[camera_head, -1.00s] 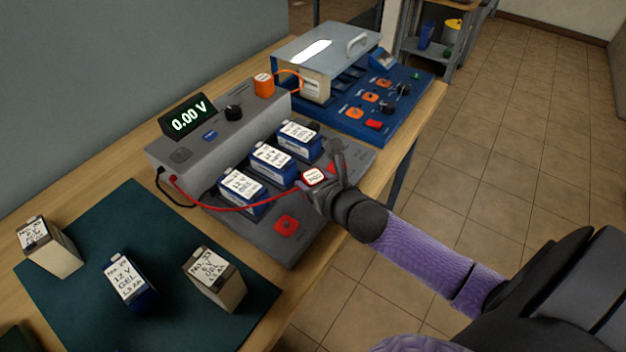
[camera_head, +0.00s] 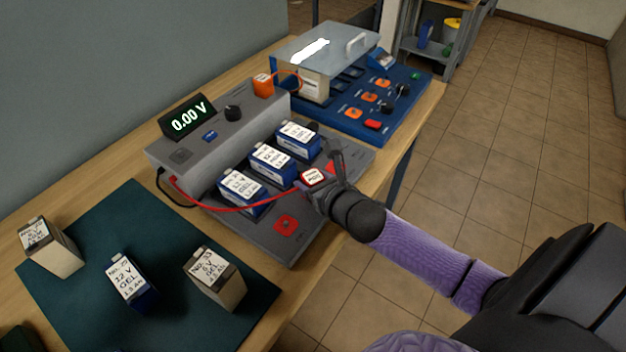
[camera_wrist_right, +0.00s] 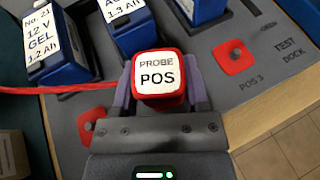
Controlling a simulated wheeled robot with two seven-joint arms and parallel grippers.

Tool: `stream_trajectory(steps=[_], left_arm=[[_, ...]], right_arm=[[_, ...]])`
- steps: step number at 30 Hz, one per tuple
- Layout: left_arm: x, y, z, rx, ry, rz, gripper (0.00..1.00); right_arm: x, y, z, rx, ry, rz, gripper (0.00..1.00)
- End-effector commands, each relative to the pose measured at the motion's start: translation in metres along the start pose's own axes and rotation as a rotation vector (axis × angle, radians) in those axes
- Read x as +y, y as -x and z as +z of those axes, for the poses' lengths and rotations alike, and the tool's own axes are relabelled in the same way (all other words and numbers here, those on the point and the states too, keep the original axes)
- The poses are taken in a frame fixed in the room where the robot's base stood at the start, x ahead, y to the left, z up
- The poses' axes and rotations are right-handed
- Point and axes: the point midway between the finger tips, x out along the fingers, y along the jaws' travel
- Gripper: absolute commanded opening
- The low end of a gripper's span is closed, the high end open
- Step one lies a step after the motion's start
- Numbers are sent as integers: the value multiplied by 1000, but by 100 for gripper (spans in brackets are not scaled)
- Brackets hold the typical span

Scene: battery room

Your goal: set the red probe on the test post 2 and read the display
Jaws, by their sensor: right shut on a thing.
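My right gripper (camera_head: 322,183) is shut on the red probe (camera_head: 312,177), whose white top reads PROBE POS in the right wrist view (camera_wrist_right: 157,75). The probe is over the grey test dock (camera_head: 265,240), between two red posts. One post (camera_wrist_right: 235,58) is marked POS 3; the other (camera_wrist_right: 91,124) is on the opposite side, nearest in the head view (camera_head: 285,225). Test post 2 is not visible; the probe and gripper cover the area between, so contact cannot be told. A red lead (camera_head: 245,208) runs from the probe. The display (camera_head: 187,118) reads 0.00 V. My left gripper is out of view.
Three blue batteries (camera_head: 241,187) stand in the dock beside the probe. A dark green mat (camera_head: 85,235) holds three more batteries (camera_head: 128,280). A blue unit (camera_head: 395,105) with a clear cover stands behind. The table edge is close below my right wrist.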

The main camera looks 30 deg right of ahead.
Motion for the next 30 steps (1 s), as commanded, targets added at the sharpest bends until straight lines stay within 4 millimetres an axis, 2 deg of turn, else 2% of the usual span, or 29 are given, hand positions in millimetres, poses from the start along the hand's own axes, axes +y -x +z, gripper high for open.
stream_trajectory(steps=[9,30], left_arm=[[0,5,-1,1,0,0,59],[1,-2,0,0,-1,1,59]], right_arm=[[0,0,1,-1,0,0,0],[0,-3,-8,0,0,0,0]])
